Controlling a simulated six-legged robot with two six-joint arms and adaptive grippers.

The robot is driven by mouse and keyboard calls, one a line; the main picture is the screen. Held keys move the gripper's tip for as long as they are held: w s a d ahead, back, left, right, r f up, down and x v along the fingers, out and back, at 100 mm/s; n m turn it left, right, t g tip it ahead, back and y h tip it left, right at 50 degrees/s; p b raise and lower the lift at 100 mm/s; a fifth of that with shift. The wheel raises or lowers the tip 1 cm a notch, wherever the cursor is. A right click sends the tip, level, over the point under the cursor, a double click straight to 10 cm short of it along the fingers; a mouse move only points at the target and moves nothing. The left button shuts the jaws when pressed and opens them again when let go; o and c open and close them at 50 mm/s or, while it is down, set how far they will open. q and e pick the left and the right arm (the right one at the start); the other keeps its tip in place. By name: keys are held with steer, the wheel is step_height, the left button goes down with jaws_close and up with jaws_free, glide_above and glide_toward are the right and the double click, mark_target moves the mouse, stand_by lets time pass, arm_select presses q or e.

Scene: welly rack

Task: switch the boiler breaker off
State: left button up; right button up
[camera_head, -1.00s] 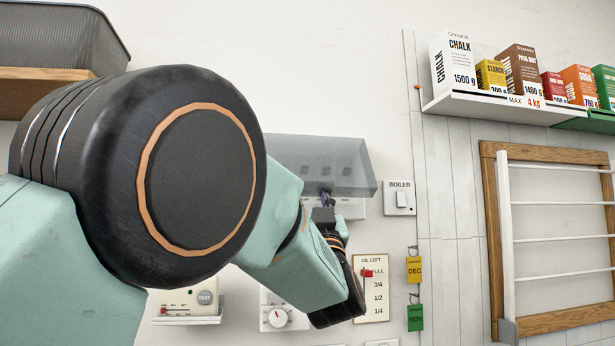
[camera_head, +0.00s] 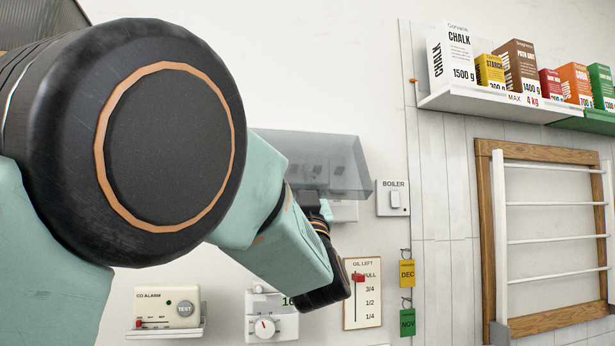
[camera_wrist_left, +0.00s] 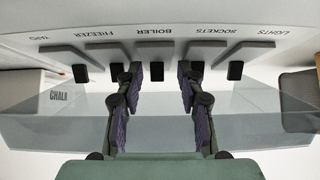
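The breaker box (camera_head: 343,211) is on the wall behind my left arm, with a grey see-through cover (camera_head: 345,165) jutting out in front. The wrist view shows a row of black breaker levers with upside-down labels. The boiler breaker (camera_wrist_left: 157,71) is in the middle, under the BOILER label. My left gripper (camera_wrist_left: 158,72) is open, its two fingers on either side of the boiler lever with gaps showing. The fingers partly overlap the neighbouring freezer and sockets levers. In the head view my left gripper (camera_head: 310,197) is mostly hidden by my arm. My right gripper is not in view.
A separate switch labelled BOILER (camera_head: 394,198) is right of the box. Below are a CO alarm (camera_head: 167,308), a dial unit (camera_head: 265,326), an oil gauge (camera_head: 362,300) and month tags (camera_head: 406,273). A shelf of boxes (camera_head: 500,103) and a drying rack (camera_head: 550,240) are at right.

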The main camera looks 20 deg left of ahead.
arm_select(q)
steer(key=shift+s+d+r, duration=0.1)
steer(key=shift+d, duration=0.35)
steer(key=shift+c, duration=0.5)
steer(key=shift+s+a, duration=0.1)
steer(key=shift+a, duration=0.2)
steer(key=c, duration=0.4)
steer(key=shift+d, duration=0.2)
jaws_close()
steer(key=shift+a, duration=0.1)
